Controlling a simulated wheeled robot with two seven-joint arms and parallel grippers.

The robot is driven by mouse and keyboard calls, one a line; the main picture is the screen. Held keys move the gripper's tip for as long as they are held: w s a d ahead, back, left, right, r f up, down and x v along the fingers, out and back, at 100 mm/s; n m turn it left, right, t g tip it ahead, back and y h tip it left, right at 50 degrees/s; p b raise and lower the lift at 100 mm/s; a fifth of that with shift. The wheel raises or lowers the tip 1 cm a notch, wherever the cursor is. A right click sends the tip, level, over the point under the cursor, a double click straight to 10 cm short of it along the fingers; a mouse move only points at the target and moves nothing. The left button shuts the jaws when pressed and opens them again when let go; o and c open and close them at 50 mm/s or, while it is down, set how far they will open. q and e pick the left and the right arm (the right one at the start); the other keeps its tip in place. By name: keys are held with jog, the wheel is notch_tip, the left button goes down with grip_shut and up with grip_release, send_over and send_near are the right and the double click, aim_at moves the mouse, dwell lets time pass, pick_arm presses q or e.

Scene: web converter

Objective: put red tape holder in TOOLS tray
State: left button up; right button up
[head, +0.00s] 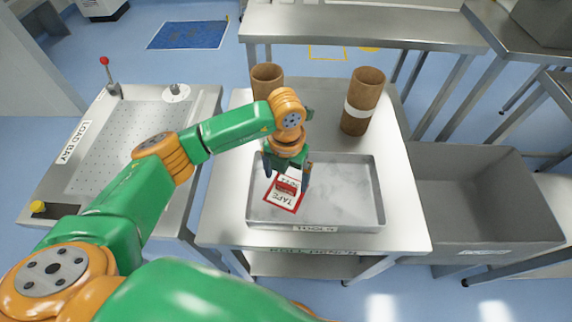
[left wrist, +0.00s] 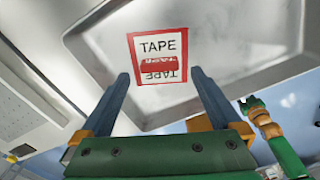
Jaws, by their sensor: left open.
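The metal tray (head: 375,190) lies on the middle table, with a label (head: 316,229) on its near wall that reads upside down, apparently TOOLS. Inside it, at the left, is a white TAPE card with a red border (head: 272,200); the card also shows in the left wrist view (left wrist: 141,45). The small red tape holder (head: 287,186) is on the card; it also shows in the left wrist view (left wrist: 158,65). My left gripper (head: 287,183) is open above it, fingers on either side. A green and orange arm end (left wrist: 252,104), apparently my right gripper, is small at the right.
Two brown cardboard tubes stand behind the tray, one at left (head: 266,76) and one with a white band (head: 364,100). A LOAD BAY table (head: 190,150) is at left. A deep grey bin (head: 480,200) is at right. The tray's right side is empty.

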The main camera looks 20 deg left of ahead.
aim_at(286, 186)
pick_arm(q)
notch_tip(286, 186, up, 9)
jog(key=b, duration=0.1)
dwell(0.4)
